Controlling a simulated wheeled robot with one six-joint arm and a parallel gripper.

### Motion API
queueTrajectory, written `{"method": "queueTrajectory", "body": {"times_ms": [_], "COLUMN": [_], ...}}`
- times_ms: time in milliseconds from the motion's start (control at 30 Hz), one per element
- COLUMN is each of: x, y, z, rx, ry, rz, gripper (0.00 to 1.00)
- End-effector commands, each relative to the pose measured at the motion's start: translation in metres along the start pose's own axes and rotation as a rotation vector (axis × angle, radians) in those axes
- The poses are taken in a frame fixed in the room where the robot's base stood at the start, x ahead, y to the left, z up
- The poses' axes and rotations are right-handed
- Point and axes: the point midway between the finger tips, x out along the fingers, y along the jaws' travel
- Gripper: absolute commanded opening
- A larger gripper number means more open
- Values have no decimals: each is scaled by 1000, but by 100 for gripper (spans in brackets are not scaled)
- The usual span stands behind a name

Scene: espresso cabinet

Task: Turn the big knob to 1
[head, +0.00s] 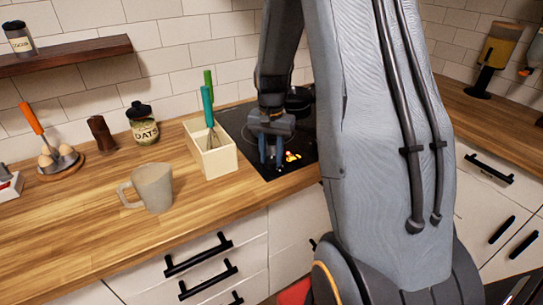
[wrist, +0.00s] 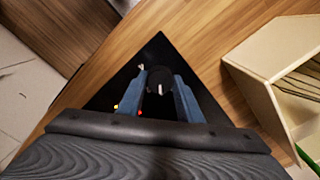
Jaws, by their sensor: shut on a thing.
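The big knob (wrist: 159,80) is black with a light pointer mark, on the corner of the black cooktop in the wrist view. My gripper (wrist: 163,88) has its two blue fingers on either side of the knob, shut on it. The pointer mark looks close to the fingers' lengthwise direction. In the head view my gripper (head: 275,155) reaches down to the front part of the cooktop (head: 262,167), and the knob is hidden there by the fingers. Small red and yellow spots show beside the gripper. I cannot read any numbers by the knob.
A cream utensil box (head: 213,160) with green-handled tools stands just left of the cooktop. A grey mug (head: 153,187) and an oats jar (head: 142,124) stand farther left on the wooden counter (head: 70,225). A dark pan or pot sits behind my gripper.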

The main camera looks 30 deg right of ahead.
Motion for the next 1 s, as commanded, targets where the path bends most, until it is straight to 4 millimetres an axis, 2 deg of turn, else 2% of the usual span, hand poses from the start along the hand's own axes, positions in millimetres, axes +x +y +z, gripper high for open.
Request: {"method": "queueTrajectory", "body": {"times_ms": [533, 567, 633, 1000], "x": [-2, -2, -2, -4], "y": [-1, -1, -1, -1], "z": [-2, -2, -2, -1], "rx": [26, 26, 26, 25], "ry": [6, 6, 5, 3], "rz": [-3, -3, -3, -2], "gripper": [10, 37, 49, 51]}}
